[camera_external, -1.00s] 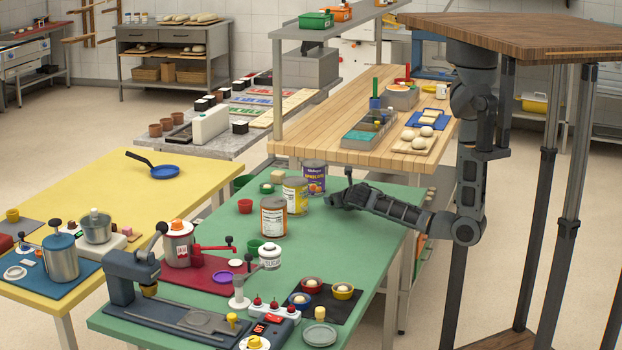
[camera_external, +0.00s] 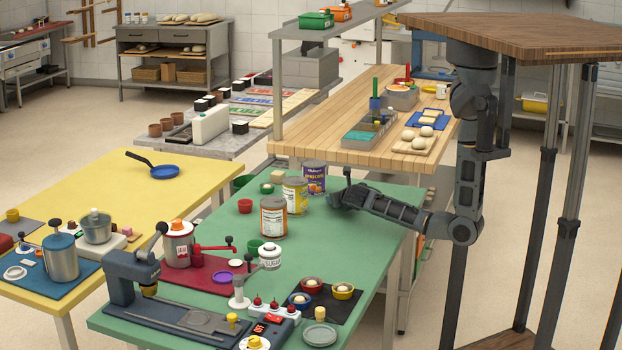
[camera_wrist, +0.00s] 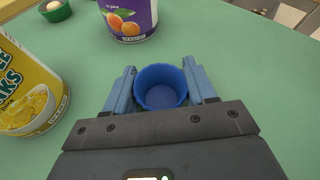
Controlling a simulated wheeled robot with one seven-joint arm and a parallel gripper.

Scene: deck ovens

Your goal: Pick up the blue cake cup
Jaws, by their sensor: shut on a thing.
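The blue cake cup (camera_wrist: 161,87) stands out in the middle of the wrist view, between the two blue fingers of my gripper (camera_wrist: 160,88). It is an empty, ribbed cup, seen from above into its opening. The fingers are shut on its two sides. In the external view, my gripper (camera_external: 340,198) is low over the right back part of the green table, just right of the tins. The cup is hidden there behind my gripper. I cannot tell whether the cup touches the table.
A purple apricot tin (camera_wrist: 128,18) and a yellow tin (camera_wrist: 26,88) stand close ahead and left. A green cup (camera_wrist: 55,9) with something pale in it is farther back. An orange-labelled tin (camera_external: 273,217) also stands near. The green table (camera_external: 345,240) is clear in front of my gripper.

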